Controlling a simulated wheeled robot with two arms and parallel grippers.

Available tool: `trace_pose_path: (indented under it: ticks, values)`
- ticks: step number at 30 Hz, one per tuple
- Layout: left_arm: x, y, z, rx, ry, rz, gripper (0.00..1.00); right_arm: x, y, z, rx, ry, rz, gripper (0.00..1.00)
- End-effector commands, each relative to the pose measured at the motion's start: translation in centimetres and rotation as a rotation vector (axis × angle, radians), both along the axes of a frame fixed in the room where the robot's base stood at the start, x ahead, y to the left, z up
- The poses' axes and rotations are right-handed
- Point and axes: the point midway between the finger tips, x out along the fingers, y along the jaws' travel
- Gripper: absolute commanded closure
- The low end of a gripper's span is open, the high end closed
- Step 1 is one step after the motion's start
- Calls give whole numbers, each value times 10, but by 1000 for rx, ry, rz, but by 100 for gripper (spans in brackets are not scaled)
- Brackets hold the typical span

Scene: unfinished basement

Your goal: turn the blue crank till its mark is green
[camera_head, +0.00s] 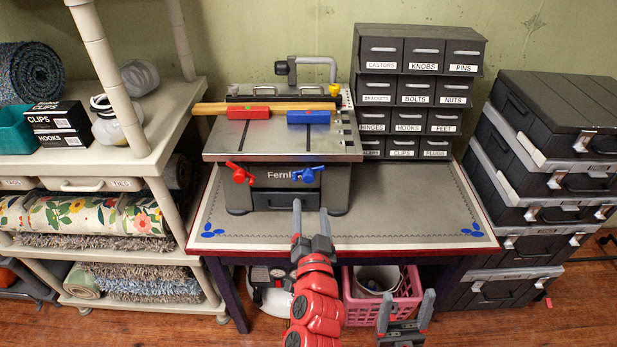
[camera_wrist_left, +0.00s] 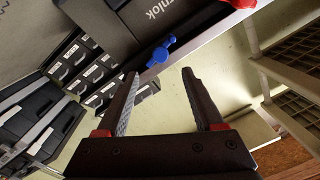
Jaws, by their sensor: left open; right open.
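The blue crank (camera_head: 307,174) is on the front of a grey bench machine (camera_head: 270,146), right of a red crank (camera_head: 240,173). The blue crank also shows in the left wrist view (camera_wrist_left: 162,48), beyond the fingertips, with part of the red crank (camera_wrist_left: 238,3) at the top edge. My left gripper (camera_head: 311,212) is open and empty, in front of and below the blue crank, apart from it. Its open fingers (camera_wrist_left: 160,78) fill the wrist view's middle. My right gripper (camera_head: 407,310) is open and empty, low in front of the table. I cannot make out the crank's mark or its colour.
A blue block (camera_head: 308,117) and a red block (camera_head: 262,112) sit by a wooden bar on the machine top. A labelled drawer cabinet (camera_head: 420,92) stands at right. The table (camera_head: 410,212) is bare right of the machine. Shelves flank the left, stacked cases the right.

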Motion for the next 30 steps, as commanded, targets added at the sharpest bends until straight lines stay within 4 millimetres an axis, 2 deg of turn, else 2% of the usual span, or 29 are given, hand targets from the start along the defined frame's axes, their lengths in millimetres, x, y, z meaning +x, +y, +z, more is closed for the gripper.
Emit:
trace_pose_path:
  ticks: [1, 6, 12, 18, 27, 30]
  values:
    - [13, 3, 5, -1, -3, 5, 31, 0, 0, 7, 0, 0, 0, 31]
    - [53, 4, 5, -2, -2, 3, 31, 0, 0, 16, 0, 0, 0, 31]
    - [86, 5, 3, 1, -2, 1, 31, 0, 0, 22, 0, 0, 0, 31]
    - [100, 6, 1, 0, 0, 1, 31, 0, 0, 24, 0, 0, 0, 31]
    - [102, 6, 0, 0, -1, 0, 31, 0, 0, 24, 0, 0, 0, 31]
    - [102, 6, 0, 0, -1, 0, 49, 0, 0, 24, 0, 0, 0, 31]
